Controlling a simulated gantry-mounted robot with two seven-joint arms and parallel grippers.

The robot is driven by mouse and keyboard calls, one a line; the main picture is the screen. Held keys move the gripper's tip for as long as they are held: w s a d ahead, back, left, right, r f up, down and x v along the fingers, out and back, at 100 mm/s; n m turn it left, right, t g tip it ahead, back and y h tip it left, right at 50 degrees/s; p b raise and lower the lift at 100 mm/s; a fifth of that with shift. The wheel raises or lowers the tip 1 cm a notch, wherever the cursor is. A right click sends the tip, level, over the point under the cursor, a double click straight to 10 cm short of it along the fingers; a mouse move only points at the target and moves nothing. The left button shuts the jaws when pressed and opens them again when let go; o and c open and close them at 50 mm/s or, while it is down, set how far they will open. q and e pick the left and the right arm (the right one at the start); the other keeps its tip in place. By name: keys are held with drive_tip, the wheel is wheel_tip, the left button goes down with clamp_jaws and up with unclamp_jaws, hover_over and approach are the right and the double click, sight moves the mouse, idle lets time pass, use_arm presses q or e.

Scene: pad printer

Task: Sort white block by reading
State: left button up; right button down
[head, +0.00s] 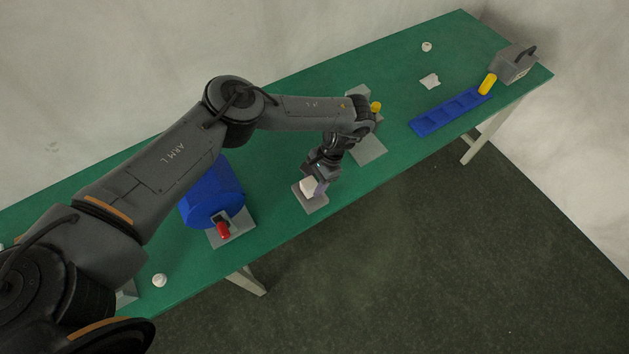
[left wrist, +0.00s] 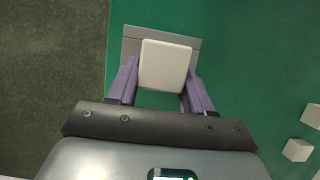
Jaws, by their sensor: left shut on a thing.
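The white block (head: 308,186) is at a small grey plate (head: 316,204) near the front edge of the green table. In the left wrist view the white block (left wrist: 166,65) has a blank, rounded upper face and lies in front of the grey plate (left wrist: 131,46). My left gripper (head: 320,187) is shut on the block, with its purple fingers on both sides of it in the left wrist view (left wrist: 155,90). Whether the block touches the plate I cannot tell. No reading on the block is visible. My right gripper is not in view.
A blue compartment tray (head: 450,113), a yellow piece (head: 487,84) and a grey box (head: 514,64) are at the right. Green table (head: 300,95) lies bare behind my arm.

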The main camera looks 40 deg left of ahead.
use_arm(q)
drive_tip(key=m+y+p, duration=0.1)
drive_tip(key=m, duration=0.2)
drive_tip(key=shift+r+m+t+p, duration=0.1)
drive_tip(key=shift+m+t+p, duration=0.2)
drive_tip(key=shift+m+t, duration=0.1)
drive_tip(key=shift+m+y+p, duration=0.5)
drive_tip(key=shift+m, duration=0.5)
drive_tip(key=shift+m+t+y+p, duration=0.4)
drive_tip(key=shift+m+t+p, duration=0.6)
drive_tip(key=shift+m, duration=1.1)
drive_tip(key=shift+m+t+p, duration=0.9)
drive_tip(key=shift+m+p, duration=0.45)
drive_tip(key=shift+m, duration=1.25)
drive_tip(key=shift+m+t+p, duration=0.3)
drive_tip(key=shift+m+t, duration=0.3)
drive_tip(key=shift+m, duration=0.8)
drive_tip(key=shift+s+d+p, duration=0.15)
drive_tip(key=shift+s+p, duration=0.1)
drive_tip(key=shift+p, duration=0.05)
drive_tip(key=shift+s+d+p, duration=0.4)
drive_tip(key=shift+s+p, duration=0.35)
drive_tip(key=shift+s, duration=0.05)
